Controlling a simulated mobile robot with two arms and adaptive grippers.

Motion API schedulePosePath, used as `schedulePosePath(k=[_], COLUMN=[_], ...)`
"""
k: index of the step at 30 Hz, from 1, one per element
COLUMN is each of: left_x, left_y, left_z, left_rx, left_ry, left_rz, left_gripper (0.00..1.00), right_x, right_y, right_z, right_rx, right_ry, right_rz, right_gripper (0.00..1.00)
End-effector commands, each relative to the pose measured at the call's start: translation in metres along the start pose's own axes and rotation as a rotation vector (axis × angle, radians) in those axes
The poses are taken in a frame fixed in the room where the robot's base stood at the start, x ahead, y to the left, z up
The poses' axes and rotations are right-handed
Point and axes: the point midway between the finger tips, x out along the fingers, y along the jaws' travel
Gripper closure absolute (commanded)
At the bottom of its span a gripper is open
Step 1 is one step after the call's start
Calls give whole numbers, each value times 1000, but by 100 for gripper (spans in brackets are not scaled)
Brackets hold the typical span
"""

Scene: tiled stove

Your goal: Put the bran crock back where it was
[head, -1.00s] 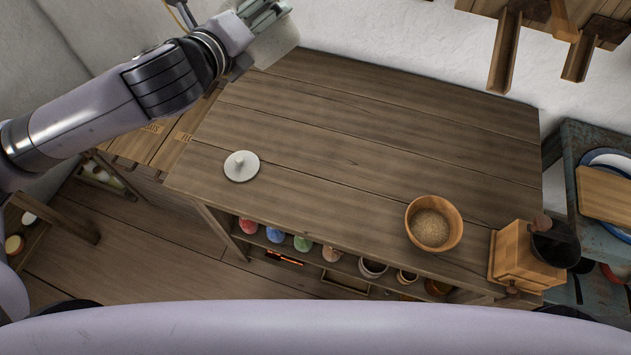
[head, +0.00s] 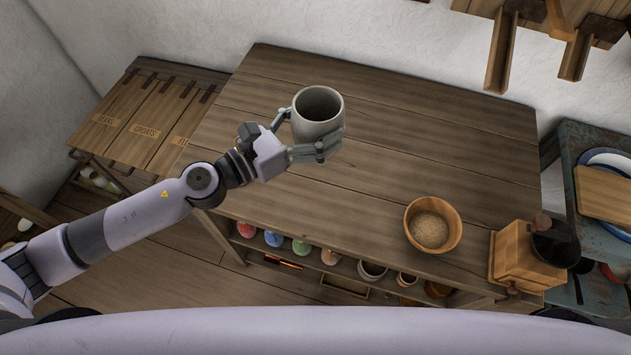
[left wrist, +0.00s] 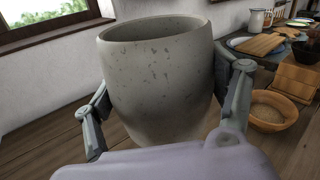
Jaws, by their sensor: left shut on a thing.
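The bran crock (head: 318,128), a grey speckled pot without its lid, is in my left gripper (head: 312,138). The fingers clasp it from both sides, and it is upright over the back left part of the wooden table (head: 420,115). I cannot tell whether its base clears the table top. In the left wrist view the crock (left wrist: 160,80) fills the space between the fingers. Its inside looks dark in the head view. The lid is out of sight now, probably behind my left arm. My right gripper is not in view.
A wooden bowl of bran-like grains (head: 430,228) and a wooden mill (head: 525,262) stand at the table's front right. Labelled bins (head: 143,118) stand left of the table. Several coloured jars (head: 273,238) sit on the shelf below. The table's middle is clear.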

Motion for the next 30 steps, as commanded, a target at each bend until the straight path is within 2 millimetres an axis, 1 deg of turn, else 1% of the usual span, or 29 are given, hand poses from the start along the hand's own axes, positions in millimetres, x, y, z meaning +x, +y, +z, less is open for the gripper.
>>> schedulePosePath(k=[1,3,9,12,15,22,27,30], left_x=[0,0,1,1,1,2,2,2], left_y=[1,3,9,12,14,15,18,20], left_z=[-19,-39,-89,-112,-128,-145,-171,-181], left_rx=[-5,-9,-8,-8,-6,-2,-6,-3], left_ry=[0,0,-2,-2,-2,-3,-1,-3], left_rz=[2,2,4,5,3,1,3,2], left_gripper=[70,70,70,70,70,70,70,70], right_x=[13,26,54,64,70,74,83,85], right_y=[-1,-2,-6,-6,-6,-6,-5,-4], right_z=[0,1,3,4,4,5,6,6], right_rx=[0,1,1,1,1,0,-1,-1], right_ry=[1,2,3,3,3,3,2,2], right_rz=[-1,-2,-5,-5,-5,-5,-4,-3], right_gripper=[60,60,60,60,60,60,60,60])
